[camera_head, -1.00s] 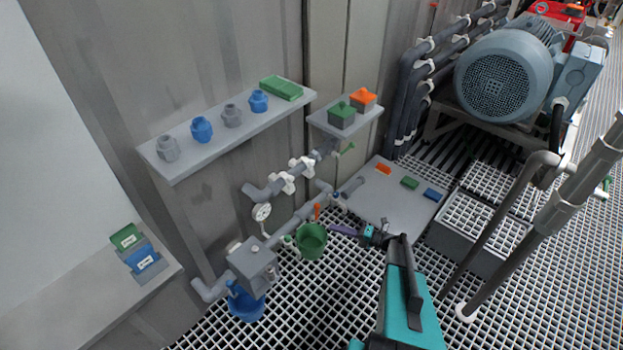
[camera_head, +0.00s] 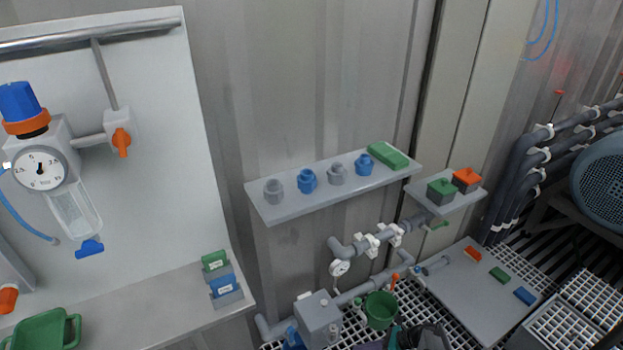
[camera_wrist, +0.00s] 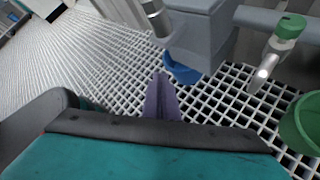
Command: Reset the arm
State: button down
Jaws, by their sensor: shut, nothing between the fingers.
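My gripper (camera_wrist: 161,98) shows in the wrist view as purple fingers pressed together, with nothing between them. In the head view only the top of my arm shows at the bottom edge, by the green bucket (camera_head: 380,310); the fingers are hardly visible there.
The green bucket also shows in the wrist view (camera_wrist: 304,122), right of the fingers, near a green-capped valve (camera_wrist: 288,28). A shelf (camera_head: 262,210) with blue and grey fittings is on the wall. A gauge unit (camera_head: 40,168) hangs at left above a bench (camera_head: 130,315).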

jog(key=s+r+n+g+h+p, duration=0.1)
jog(key=s+r+n+g+h, duration=0.1)
jog(key=s+n, duration=0.5)
jog(key=s+r+n+g+h+p, duration=0.1)
jog(key=s+r+n+g+h, duration=0.1)
jog(key=s+n+h, duration=0.3)
jog(key=s+r+n+g+h+p, duration=0.1)
jog(key=s+n+h, duration=0.3)
jog(key=s+n, duration=0.7)
jog(key=r+n+g, duration=0.1)
jog(key=n, duration=0.1)
jog(key=shift+s+a+n+g, duration=0.2)
jog(key=shift+a+n+g, duration=0.1)
